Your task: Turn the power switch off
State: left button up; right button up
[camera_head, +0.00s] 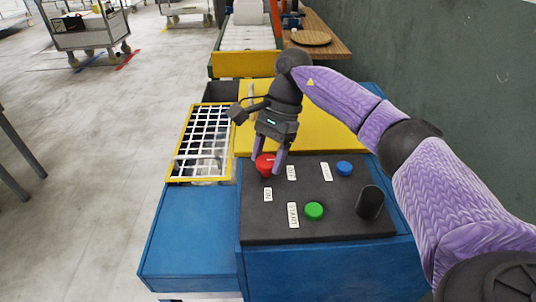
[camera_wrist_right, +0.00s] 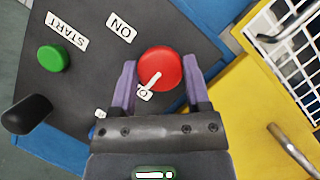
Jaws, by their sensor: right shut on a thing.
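The power switch is a round red knob (camera_head: 265,164) with a white line on its top, set on the dark control panel (camera_head: 255,222). It also shows in the right wrist view (camera_wrist_right: 160,66), between ON and another label partly covered by the knob and gripper. My right gripper (camera_head: 268,168) comes down on the knob from above, and its two purple fingers are shut on the knob's sides. In the wrist view the white line points down and left toward the partly covered label. My left gripper is not in view.
The panel also carries a green START button (camera_head: 313,211), a blue button (camera_head: 344,168) and an upright black lever (camera_head: 370,203). A yellow-framed white grid (camera_head: 203,142) lies left of the panel. A green wall (camera_head: 430,60) stands at the right.

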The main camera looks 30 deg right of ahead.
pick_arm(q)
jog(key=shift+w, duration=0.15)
pick_arm(e)
jog(key=o, duration=1.3)
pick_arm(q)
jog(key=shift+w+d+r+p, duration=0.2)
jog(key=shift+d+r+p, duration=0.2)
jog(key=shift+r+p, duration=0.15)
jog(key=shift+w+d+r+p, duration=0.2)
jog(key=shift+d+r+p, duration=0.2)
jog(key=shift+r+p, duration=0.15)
pick_arm(e)
jog(key=v, duration=1)
jog(key=shift+d, duration=0.1)
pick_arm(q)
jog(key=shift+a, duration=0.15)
pick_arm(e)
jog(key=shift+f, duration=0.1)
